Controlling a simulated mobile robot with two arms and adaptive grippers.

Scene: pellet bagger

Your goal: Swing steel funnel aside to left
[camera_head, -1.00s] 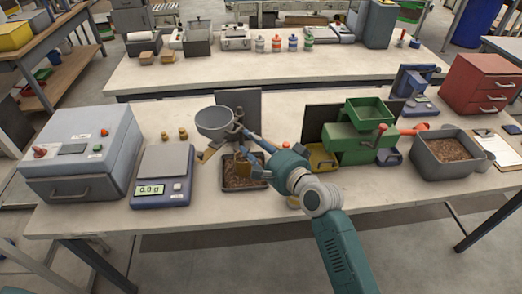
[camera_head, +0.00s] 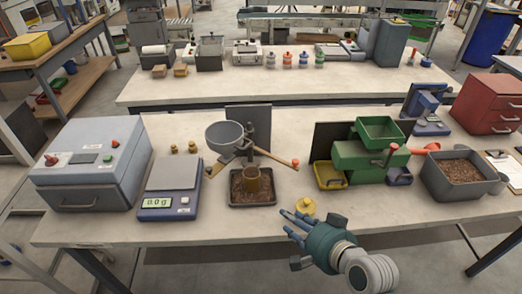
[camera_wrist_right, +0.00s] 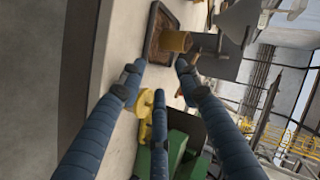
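The grey steel funnel (camera_head: 225,133) sits on a stand (camera_head: 248,142) at the middle of the bench. In the head view it lies up and left of the brass cup (camera_head: 252,182), not over it. The cup stands in a dark tray of pellets (camera_head: 238,199). A bar with a tan end (camera_head: 277,157) reaches right from the stand. My right gripper (camera_head: 296,222) is at the bench's front edge, clear of the stand. Its fingers are spread and empty in the right wrist view (camera_wrist_right: 160,75), where cup (camera_wrist_right: 176,40) and tray (camera_wrist_right: 153,35) also show. My left gripper is out of view.
A scale (camera_head: 172,187) and a grey control box (camera_head: 91,167) stand left of the tray. A yellow knobbed disc (camera_head: 306,205) lies close to my right fingers. Right of it are a green machine (camera_head: 365,160) and a pellet bin (camera_head: 455,190).

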